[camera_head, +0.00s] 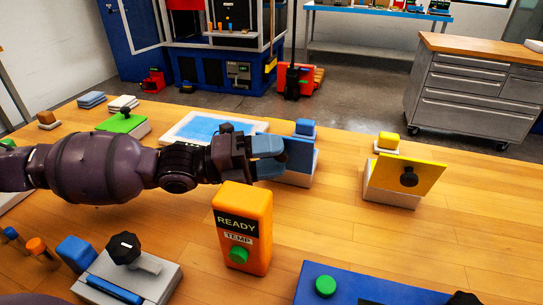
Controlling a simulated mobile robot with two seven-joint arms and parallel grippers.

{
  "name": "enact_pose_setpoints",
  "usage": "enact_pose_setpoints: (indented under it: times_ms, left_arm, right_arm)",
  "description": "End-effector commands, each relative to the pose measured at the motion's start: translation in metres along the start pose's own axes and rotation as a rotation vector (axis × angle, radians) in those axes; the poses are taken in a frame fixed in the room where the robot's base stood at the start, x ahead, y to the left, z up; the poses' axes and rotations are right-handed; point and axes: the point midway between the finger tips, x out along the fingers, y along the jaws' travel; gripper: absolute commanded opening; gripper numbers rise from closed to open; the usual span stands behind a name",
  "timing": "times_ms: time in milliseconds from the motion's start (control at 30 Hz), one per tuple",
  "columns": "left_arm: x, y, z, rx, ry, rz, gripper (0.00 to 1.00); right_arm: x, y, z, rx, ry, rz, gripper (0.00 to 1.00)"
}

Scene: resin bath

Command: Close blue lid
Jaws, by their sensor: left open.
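The blue lid (300,156) stands raised and steep on its pale grey box (296,180), right of centre on the wooden table. My left arm comes in from the left, and its gripper (268,156) is open at the left side of the blue lid. The gripper overlaps the lid's left edge in the picture, and I cannot tell whether they touch. Nothing shows between the fingers. The lid's knob is hidden from this view. My right gripper is not in view.
A yellow lid (420,173) stands tilted open to the right. A green lid (122,121) lies shut at the left. An orange READY box (257,212) stands in front of the gripper. A blue block (305,127) sits behind the blue lid.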

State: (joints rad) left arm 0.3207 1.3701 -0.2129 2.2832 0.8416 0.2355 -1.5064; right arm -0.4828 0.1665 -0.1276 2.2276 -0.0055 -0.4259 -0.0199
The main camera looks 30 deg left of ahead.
Motion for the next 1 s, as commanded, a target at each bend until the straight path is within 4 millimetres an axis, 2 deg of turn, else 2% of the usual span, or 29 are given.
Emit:
enact_pose_setpoints:
  times_ms: [67, 433, 767, 1000]
  left_arm:
    - [0.000, 0.000, 0.000, 0.000, 0.000, 0.000, 0.54]
    - [0.000, 0.000, 0.000, 0.000, 0.000, 0.001, 0.00]
    - [0.001, -0.002, 0.003, -0.022, -0.001, 0.010, 0.00]
    - [0.004, -0.008, 0.012, -0.125, -0.001, 0.055, 0.00]
  right_arm:
    - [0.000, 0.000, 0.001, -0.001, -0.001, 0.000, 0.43]
    - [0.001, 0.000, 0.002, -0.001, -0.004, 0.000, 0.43]
    - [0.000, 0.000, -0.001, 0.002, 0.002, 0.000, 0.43]
    - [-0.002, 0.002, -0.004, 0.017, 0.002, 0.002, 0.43]
